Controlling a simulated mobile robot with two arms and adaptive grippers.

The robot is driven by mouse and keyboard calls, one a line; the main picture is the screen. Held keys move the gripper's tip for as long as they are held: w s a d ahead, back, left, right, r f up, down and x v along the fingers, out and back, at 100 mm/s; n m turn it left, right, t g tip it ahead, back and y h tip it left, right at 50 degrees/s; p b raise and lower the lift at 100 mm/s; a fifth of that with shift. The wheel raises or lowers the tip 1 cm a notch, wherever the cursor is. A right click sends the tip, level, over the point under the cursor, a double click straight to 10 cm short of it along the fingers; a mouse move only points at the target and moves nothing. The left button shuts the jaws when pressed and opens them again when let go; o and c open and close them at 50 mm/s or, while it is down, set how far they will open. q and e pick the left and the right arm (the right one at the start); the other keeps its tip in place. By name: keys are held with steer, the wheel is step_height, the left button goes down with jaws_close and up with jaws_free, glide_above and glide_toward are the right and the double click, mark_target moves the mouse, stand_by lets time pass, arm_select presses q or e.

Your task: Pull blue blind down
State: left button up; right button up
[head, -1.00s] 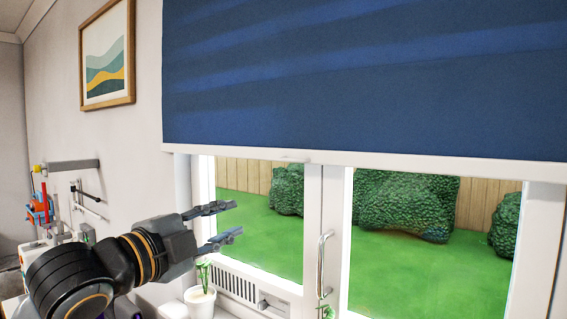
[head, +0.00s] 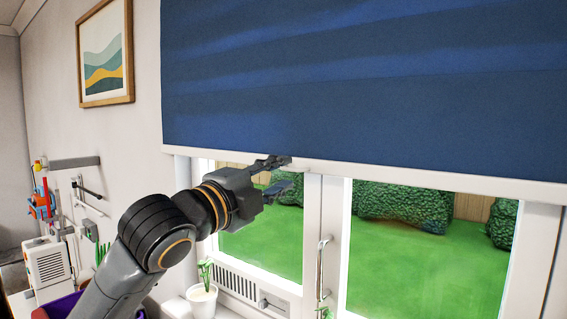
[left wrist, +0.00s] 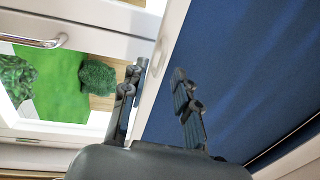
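The blue blind (head: 370,80) covers the upper part of the window and hangs at the right in the left wrist view (left wrist: 240,70). A white bar (head: 400,178) runs along its lower edge. My left gripper (head: 281,174) is open at this bar, left of the window's middle. Its upper finger overlaps the bar in the head view, and its lower finger is below it. In the left wrist view, the bar (left wrist: 168,50) passes between the two open fingertips (left wrist: 159,78). I cannot tell if a finger touches it. My right gripper is not in view.
Below the blind is a white window with a metal handle (head: 323,265). A potted plant (head: 202,300) stands on the sill near my left arm. A framed picture (head: 106,55) and wall rails (head: 75,162) are at the left.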

arm_select(q)
steer(key=shift+x, duration=0.85)
steer(key=shift+c, duration=0.4)
jaws_close()
steer(key=shift+f, duration=0.15)
step_height(320, 180, down, 24)
steer(key=b, duration=1.1)
steer(key=shift+f+b, duration=0.25)
steer(key=shift+b, duration=0.15)
steer(key=shift+f, duration=0.1)
steer(key=shift+o, duration=0.4)
jaws_free()
